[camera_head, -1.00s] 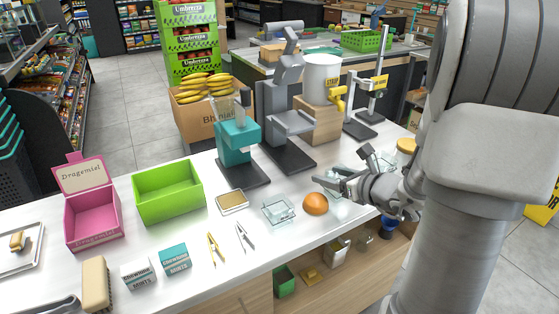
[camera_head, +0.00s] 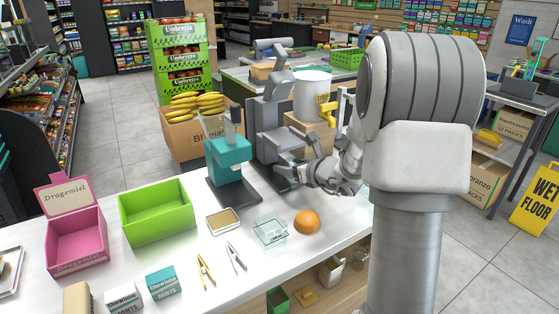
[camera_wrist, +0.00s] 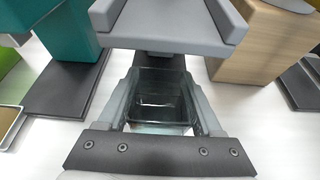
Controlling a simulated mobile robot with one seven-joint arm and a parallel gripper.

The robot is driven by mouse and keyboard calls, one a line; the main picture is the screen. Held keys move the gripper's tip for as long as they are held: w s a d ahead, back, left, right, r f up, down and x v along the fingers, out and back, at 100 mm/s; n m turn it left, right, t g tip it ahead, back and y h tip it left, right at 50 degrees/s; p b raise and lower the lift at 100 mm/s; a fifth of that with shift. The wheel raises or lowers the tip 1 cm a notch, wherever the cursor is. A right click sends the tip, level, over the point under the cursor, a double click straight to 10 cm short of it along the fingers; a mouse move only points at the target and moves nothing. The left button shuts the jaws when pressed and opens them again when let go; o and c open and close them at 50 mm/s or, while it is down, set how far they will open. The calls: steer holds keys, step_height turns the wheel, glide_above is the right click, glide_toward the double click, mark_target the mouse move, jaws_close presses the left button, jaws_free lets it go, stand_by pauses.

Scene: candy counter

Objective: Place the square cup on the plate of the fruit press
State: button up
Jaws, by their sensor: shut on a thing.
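The square cup (camera_wrist: 160,108) is clear glass. In the wrist view it sits between the two fingers of my gripper (camera_wrist: 162,105), which is shut on it. I take the grey machine with a lever (camera_head: 270,110) for the fruit press. Its grey tray (camera_wrist: 170,20) is straight ahead of the cup in the wrist view. Its dark base plate (camera_head: 287,184) lies low on the counter, partly hidden by my gripper (camera_head: 292,170). In the head view my gripper is at the press's front, and I cannot make out the cup clearly.
A teal machine (camera_head: 228,155) stands left of the press. A wooden block (camera_wrist: 262,45) is close on the right. An orange (camera_head: 307,222) and a clear glass dish (camera_head: 270,232) lie in front. A green bin (camera_head: 155,210) stands farther left.

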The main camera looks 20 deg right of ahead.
steer(key=w, duration=0.2)
steer(key=w+a, duration=0.1)
steer(key=w, duration=0.2)
steer(key=shift+w+f, duration=0.25)
steer(key=shift+w, duration=0.05)
steer(key=shift+s+f, duration=0.1)
steer(key=shift+f+b, duration=0.15)
steer(key=shift+b, duration=0.2)
steer(key=o, duration=1.3)
steer(key=shift+o, duration=0.2)
